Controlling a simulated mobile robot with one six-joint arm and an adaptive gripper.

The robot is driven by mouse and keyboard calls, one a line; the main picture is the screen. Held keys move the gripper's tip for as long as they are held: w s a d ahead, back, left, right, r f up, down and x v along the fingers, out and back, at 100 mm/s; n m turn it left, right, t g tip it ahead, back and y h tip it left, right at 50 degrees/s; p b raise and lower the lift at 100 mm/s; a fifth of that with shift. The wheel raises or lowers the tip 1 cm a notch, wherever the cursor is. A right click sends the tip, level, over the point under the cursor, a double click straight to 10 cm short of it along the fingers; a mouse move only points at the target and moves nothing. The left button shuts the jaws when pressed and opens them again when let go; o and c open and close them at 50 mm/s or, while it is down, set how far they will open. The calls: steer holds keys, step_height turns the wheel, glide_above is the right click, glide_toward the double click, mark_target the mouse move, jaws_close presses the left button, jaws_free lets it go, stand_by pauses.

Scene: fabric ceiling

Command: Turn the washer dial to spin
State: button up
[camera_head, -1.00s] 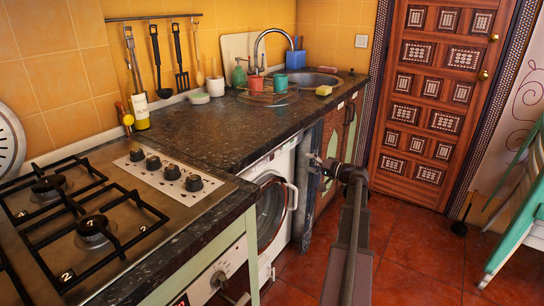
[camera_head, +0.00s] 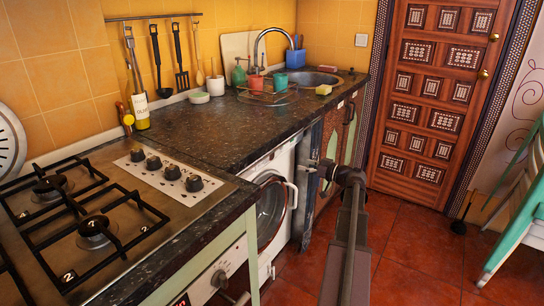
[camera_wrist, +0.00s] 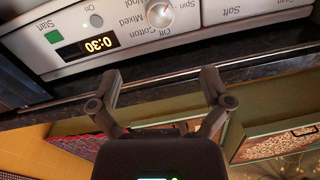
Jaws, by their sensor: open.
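In the wrist view the washer's white control panel (camera_wrist: 75,42) appears upside down across the top. Its round dial (camera_wrist: 160,14) carries a red mark and has printed labels around it, including Spin and Cotton. I cannot tell exactly which label the mark meets. My gripper (camera_wrist: 162,80) is open and empty. Its two fingers are spread apart below the dial in the picture and do not touch it. In the head view the white washer (camera_head: 283,165) stands under the counter, its round door visible. The dial is not distinguishable there.
The dark counter (camera_head: 215,130) overhangs the washer, and a stove (camera_head: 125,215) is nearer at left. An appliance panel (camera_head: 228,270) with a knob sits below the stove. A wooden cabinet (camera_head: 338,130) stands beyond the washer.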

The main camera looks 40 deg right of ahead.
steer(key=shift+w, duration=0.1)
steer(key=x, duration=1.3)
steer(key=shift+w+a, duration=0.15)
steer(key=shift+w, duration=0.15)
steer(key=c, duration=1.2)
